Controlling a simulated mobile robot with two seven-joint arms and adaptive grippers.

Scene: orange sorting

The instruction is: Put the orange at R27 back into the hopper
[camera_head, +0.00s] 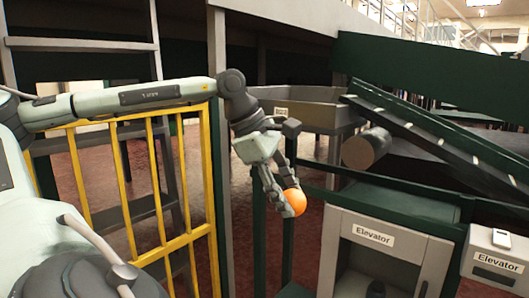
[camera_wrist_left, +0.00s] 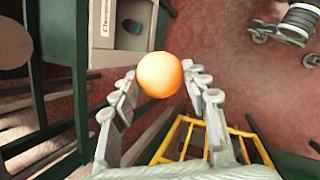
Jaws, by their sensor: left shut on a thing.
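The orange (camera_head: 296,201) is held between the fingertips of my left gripper (camera_head: 287,203), in mid-air in front of the dark green frame. In the left wrist view the orange (camera_wrist_left: 159,75) sits between the two fingers of the left gripper (camera_wrist_left: 160,88), above the reddish floor. A grey open-topped bin (camera_head: 317,113) with a small label stands behind the gripper; the label is too small to read, and I cannot tell whether this bin is the hopper. My right gripper is in neither view.
A yellow railing (camera_head: 123,180) stands below my left arm. A grey cabinet (camera_head: 345,232) labelled Elevator is right of the gripper, with a second Elevator box (camera_head: 497,263) farther right. A sloped green conveyor (camera_head: 440,135) and a brown roller end (camera_head: 366,149) lie behind.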

